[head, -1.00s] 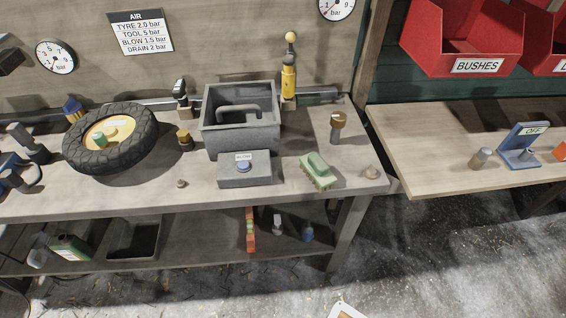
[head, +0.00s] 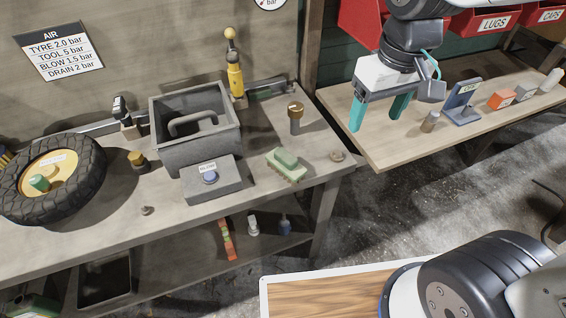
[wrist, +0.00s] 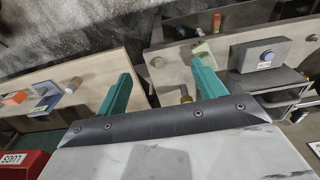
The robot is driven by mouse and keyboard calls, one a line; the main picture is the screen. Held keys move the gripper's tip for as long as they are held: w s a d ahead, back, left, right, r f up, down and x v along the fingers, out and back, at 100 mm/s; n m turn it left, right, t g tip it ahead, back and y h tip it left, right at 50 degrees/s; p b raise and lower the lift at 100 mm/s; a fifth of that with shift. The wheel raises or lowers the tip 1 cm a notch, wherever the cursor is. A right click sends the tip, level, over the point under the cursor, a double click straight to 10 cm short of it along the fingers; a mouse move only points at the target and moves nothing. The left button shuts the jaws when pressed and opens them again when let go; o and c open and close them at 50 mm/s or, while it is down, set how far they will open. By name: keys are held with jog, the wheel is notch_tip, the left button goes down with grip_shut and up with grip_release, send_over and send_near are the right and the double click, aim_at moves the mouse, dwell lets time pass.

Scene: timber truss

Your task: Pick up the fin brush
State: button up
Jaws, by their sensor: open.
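The fin brush, which I take to be the green block with pale bristles (head: 286,164), lies near the right end of the grey bench (head: 235,215). In the wrist view the brush (wrist: 203,50) shows small, beyond the tip of the right-hand finger. My gripper (head: 379,112) is open, with two teal fingers apart and nothing between them. It hangs over the wooden bench on the right, up and to the right of the brush and clear of it. Both fingers (wrist: 160,75) also show in the wrist view.
A grey button box (head: 211,180) and a grey open tank (head: 194,150) stand left of the brush. A brass-topped post (head: 295,117) stands behind it and a small round knob (head: 337,156) to its right. A tyre (head: 50,180) lies further left.

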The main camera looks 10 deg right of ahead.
jog(key=w+a+f+n, duration=0.2)
jog(key=w+a+f, duration=0.3)
jog(key=a, duration=0.1)
jog(key=n, duration=0.2)
send_over(286, 155)
jog(key=shift+g, duration=0.4)
jog(key=f, duration=0.5)
jog(key=d+f, duration=0.1)
jog(key=f, duration=0.2)
jog(key=shift+f, duration=0.2)
jog(key=shift+n, duration=0.3)
jog(key=f, duration=0.6)
jog(key=a+f, duration=0.1)
jog(key=f, duration=0.2)
jog(key=c, duration=1.2)
jog(key=shift+r, duration=0.2)
